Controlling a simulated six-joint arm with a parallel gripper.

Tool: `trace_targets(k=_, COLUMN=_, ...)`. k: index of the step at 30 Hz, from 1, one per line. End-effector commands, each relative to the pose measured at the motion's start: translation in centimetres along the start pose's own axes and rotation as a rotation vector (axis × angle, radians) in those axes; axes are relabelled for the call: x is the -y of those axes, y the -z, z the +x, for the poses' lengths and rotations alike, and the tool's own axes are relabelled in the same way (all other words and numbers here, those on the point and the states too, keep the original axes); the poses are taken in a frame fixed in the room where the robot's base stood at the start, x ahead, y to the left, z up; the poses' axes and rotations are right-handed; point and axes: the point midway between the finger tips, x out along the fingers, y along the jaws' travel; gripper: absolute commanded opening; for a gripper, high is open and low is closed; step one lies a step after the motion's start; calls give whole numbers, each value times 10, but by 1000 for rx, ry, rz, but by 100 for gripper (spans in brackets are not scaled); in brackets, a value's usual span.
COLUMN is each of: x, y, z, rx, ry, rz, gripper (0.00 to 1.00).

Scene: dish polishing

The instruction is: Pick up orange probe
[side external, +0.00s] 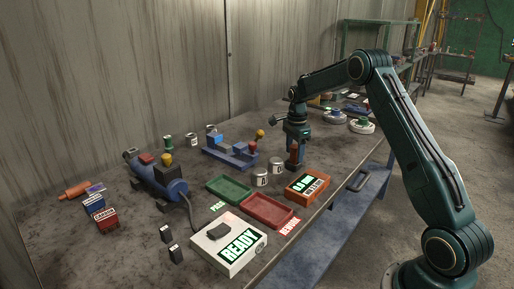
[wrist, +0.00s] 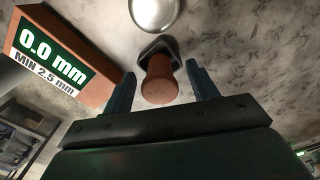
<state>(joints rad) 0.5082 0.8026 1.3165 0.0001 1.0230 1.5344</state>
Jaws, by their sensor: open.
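The orange probe (wrist: 158,82) is a short orange-brown cylinder with a rounded end and a dark base. It stands on the table and also shows in the side view (side external: 294,154), under my wrist. My gripper (wrist: 162,86) is open, with one finger on either side of the probe and a visible gap at each side in the wrist view. In the side view my gripper (side external: 297,155) points down at the probe and partly hides it.
An orange gauge box (side external: 308,186) reading 0.0 mm stands close to the probe. Metal cups (side external: 277,165), a red tray (side external: 267,211) and a green tray (side external: 229,189) are nearby. A white READY box (side external: 228,243) is at the front. An orange cylinder (side external: 74,190) lies far left.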

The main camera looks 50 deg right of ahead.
Motion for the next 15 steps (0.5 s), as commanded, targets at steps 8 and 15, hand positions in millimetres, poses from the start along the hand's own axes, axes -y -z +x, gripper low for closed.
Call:
trace_targets(k=8, x=0, y=0, z=8, rx=0, ry=0, rz=0, gripper=58)
trace_targets(k=15, x=0, y=0, z=8, rx=0, ry=0, rz=0, gripper=58)
